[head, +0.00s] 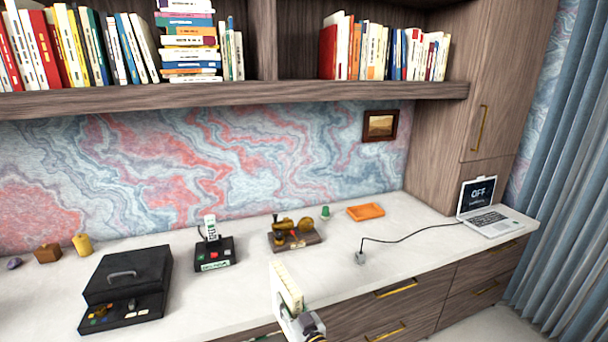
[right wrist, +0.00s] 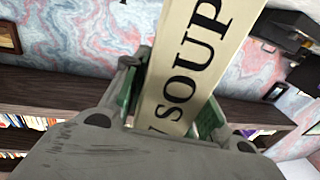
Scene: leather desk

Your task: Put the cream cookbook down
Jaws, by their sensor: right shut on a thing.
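The cream cookbook (head: 286,288) is held upright by my right gripper (head: 301,320) near the front edge of the white desk, at the bottom middle of the head view. In the right wrist view the cookbook (right wrist: 190,75) shows its cream spine with the dark letters "SOUP". The green-padded fingers of my right gripper (right wrist: 170,105) are shut on it from both sides. Whether its lower end touches the desk cannot be told. My left gripper is not in view.
On the desk (head: 225,300) stand a black box (head: 125,285), a device with buttons (head: 214,254), a brass instrument (head: 293,235), an orange tray (head: 365,211) and a laptop (head: 486,212). A grey plug (head: 360,258) lies right of the cookbook. A shelf (head: 240,95) with books hangs above.

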